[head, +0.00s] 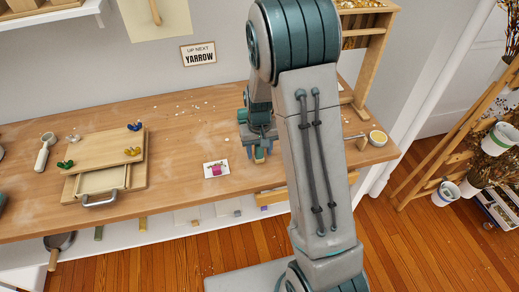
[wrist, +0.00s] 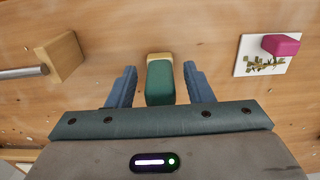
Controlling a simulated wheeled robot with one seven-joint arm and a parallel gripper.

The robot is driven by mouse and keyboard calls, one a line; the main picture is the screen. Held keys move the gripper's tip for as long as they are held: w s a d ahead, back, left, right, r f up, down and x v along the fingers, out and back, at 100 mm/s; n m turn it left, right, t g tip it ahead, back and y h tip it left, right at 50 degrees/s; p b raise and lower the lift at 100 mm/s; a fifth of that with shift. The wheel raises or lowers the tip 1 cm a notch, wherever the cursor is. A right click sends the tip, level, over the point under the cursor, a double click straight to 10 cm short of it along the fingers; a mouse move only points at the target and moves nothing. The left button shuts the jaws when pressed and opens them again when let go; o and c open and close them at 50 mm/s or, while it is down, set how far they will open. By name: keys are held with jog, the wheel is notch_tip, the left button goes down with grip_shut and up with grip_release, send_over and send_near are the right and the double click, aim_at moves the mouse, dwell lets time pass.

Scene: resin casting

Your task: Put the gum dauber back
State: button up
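My gripper (head: 259,155) is low over the right part of the wooden bench in the head view. In the wrist view my gripper (wrist: 154,85) has its two blue fingers apart. A green block with a pale tan end (wrist: 159,82) lies between them, with a gap on each side. It may be the gum dauber, but I cannot tell for sure. In the head view my gripper mostly hides it. A white card (wrist: 267,56) with a magenta block (wrist: 281,45) and small leafy bits lies to one side. That card also shows in the head view (head: 208,175).
A wooden block (wrist: 60,56) with a metal rod is on the other side of my gripper. Wooden boards (head: 105,155) with small coloured pieces and a scoop (head: 45,152) are at the left. The bench (head: 180,135) between is mostly clear.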

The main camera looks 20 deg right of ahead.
jog(key=shift+r, duration=0.1)
notch_tip(320, 180, up, 11)
jog(key=shift+r, duration=0.1)
jog(key=s+r+t, duration=0.1)
jog(key=s+r, duration=0.3)
jog(key=s, duration=0.6)
jog(key=s+r+t, duration=0.2)
jog(key=s+r, duration=0.2)
jog(key=s, duration=0.7)
